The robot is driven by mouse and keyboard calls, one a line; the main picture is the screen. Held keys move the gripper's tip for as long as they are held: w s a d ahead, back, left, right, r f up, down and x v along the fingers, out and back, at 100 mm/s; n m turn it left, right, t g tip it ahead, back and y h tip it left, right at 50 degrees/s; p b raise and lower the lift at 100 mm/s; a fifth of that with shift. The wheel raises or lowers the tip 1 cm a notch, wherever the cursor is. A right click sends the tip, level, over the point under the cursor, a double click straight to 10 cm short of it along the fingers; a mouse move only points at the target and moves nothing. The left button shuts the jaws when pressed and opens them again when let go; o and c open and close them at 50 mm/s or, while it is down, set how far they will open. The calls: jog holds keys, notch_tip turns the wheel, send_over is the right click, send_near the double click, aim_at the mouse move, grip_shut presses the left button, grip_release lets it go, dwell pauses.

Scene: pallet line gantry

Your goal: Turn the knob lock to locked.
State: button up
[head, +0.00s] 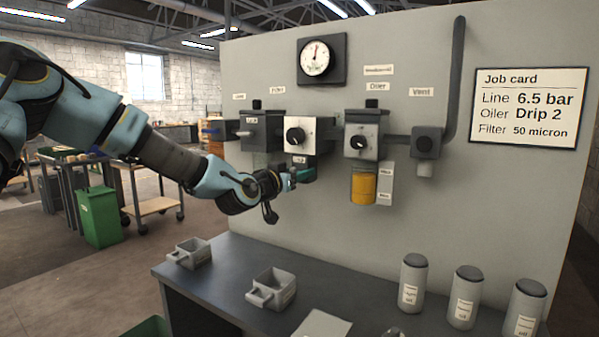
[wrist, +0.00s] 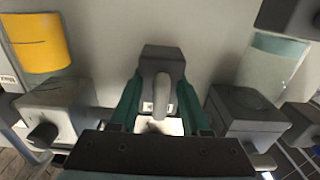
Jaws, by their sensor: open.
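The knob lock shows in the wrist view as a dark grey block with a lighter grey rounded lever (wrist: 162,90) standing out from it. A small white label (wrist: 148,106) is beside the lever, its lettering unreadable. My gripper (wrist: 160,100) is open, with one teal finger on each side of the lever. I cannot tell whether either finger touches it. In the head view my gripper (head: 297,177) is just below the regulator block (head: 308,136) with its round black knob. There my gripper and wrist hide most of the lock.
The oiler (head: 362,145) with its yellow bowl (head: 363,188) hangs right of the regulator, and the filter block (head: 262,130) is left. A vent block (head: 425,143) is further right. Below, the bench (head: 225,263) holds grey trays (head: 272,288) and several canisters (head: 411,285).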

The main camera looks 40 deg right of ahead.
grip_shut()
dwell(0.4)
dwell(0.4)
jog(key=shift+w+f+n+b, duration=0.15)
jog(key=shift+n+b, duration=1.95)
jog(key=shift+n, duration=2.35)
jog(key=shift+w+f+n+b, duration=0.1)
jog(key=shift+n+b, duration=2)
jog(key=shift+n, duration=2.35)
